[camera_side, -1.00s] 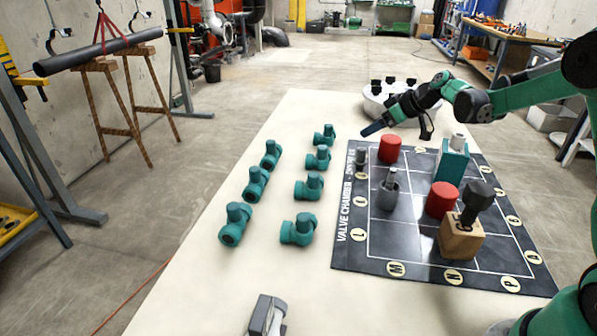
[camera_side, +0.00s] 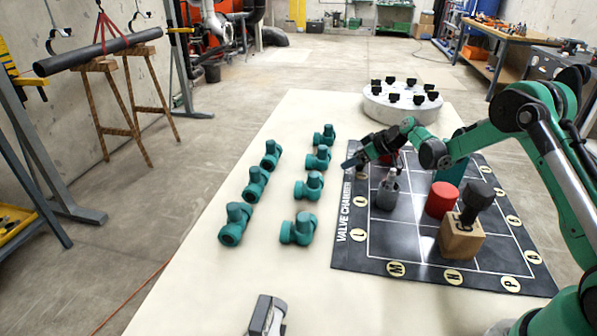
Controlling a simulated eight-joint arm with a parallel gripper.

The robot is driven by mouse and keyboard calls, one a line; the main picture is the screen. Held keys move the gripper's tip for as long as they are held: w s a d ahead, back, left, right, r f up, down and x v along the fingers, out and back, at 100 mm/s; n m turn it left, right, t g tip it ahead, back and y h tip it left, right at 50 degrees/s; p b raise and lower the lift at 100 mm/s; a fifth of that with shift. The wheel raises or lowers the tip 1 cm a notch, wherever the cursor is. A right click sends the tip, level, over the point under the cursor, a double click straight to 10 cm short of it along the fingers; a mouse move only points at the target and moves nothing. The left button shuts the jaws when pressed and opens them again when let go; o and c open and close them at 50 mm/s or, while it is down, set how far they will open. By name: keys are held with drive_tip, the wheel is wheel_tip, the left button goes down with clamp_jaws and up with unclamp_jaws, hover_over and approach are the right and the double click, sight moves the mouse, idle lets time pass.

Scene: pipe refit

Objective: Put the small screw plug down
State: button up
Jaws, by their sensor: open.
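My gripper (camera_side: 353,161) is open, low over the far left edge of the black valve chamber mat (camera_side: 400,250). In the earlier picture a small grey upright piece stands at that spot; it may be the small screw plug. My gripper now covers most of that place, so I cannot tell whether the jaws are around the piece or beside it. A grey cup (camera_side: 387,198) with a lighter grey piece (camera_side: 390,179) upright in it stands just nearer on the mat.
A red cylinder (camera_side: 440,200) and a wooden block (camera_side: 460,240) with a dark grey piece (camera_side: 477,198) stand on the mat. A teal block is mostly behind my arm. Several teal pipe fittings (camera_side: 308,186) stand left. A round white carrier (camera_side: 402,105) is behind.

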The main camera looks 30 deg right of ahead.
clamp_jaws()
